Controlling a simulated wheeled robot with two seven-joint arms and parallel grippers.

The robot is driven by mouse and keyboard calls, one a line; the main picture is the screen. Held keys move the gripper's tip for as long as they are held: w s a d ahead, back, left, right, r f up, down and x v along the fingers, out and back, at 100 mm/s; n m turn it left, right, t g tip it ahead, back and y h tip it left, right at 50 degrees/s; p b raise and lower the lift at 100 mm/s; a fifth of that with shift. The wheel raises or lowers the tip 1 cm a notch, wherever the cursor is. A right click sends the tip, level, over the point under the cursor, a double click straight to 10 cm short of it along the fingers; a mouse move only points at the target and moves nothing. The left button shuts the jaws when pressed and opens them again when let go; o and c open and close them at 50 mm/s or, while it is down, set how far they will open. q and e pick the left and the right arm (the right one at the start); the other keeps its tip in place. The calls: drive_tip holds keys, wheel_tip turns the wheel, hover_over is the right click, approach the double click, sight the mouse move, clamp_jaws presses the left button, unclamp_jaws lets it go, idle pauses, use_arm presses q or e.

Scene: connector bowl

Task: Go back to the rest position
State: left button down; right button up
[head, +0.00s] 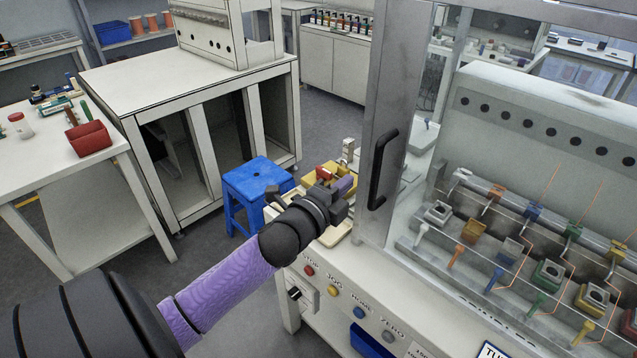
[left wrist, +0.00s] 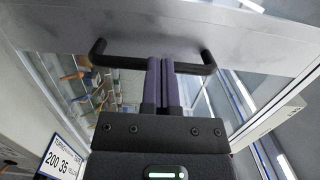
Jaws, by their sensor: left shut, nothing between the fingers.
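My left gripper (head: 345,184) is in front of the white machine, just left of the black door handle (head: 383,168). In the left wrist view its two purple fingers (left wrist: 162,82) are pressed together with nothing between them. The black handle (left wrist: 125,63) crosses behind the fingers there, on a grey door frame (left wrist: 60,30). I cannot tell whether the fingertips touch the handle. My left arm reaches in from the lower left. My right gripper is in neither view.
A yellow and red item (head: 326,171) is partly hidden behind my left gripper. A blue stool (head: 257,180) stands left of the machine. A red bin (head: 89,138) is on the left table. Coloured connectors (head: 472,231) line the machine's inside. Floor is clear around the stool.

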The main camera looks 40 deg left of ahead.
use_arm(q)
drive_tip(key=s, duration=0.6)
drive_tip(key=s+d+f+n+g+b, duration=0.1)
drive_tip(key=s+f+n+g, duration=0.25)
drive_tip(key=f, duration=0.75)
drive_tip(key=s+f+n+g, duration=0.3)
drive_tip(key=s+f, duration=0.1)
drive_tip(key=f, duration=0.6)
drive_tip(key=s+d+f+n+g+b, duration=0.1)
drive_tip(key=s+f+n+g, duration=0.25)
drive_tip(key=f, duration=0.75)
drive_tip(key=s+d+f+n+g, duration=0.1)
drive_tip(key=s+d+f+g, duration=0.1)
drive_tip(key=s, duration=0.5)
drive_tip(key=s+d+f+n+g+h+b, duration=0.1)
drive_tip(key=s+d+f+n+g, duration=0.1)
drive_tip(key=s+d+f, duration=0.3)
drive_tip(key=s+d+f+n+g, duration=0.1)
drive_tip(key=s+d+f+g, duration=0.2)
drive_tip(key=s+f, duration=0.3)
drive_tip(key=s, duration=0.4)
drive_tip(key=shift+s+d+f+n, duration=0.15)
drive_tip(key=shift+s+d+n, duration=0.15)
drive_tip(key=shift+s, duration=0.05)
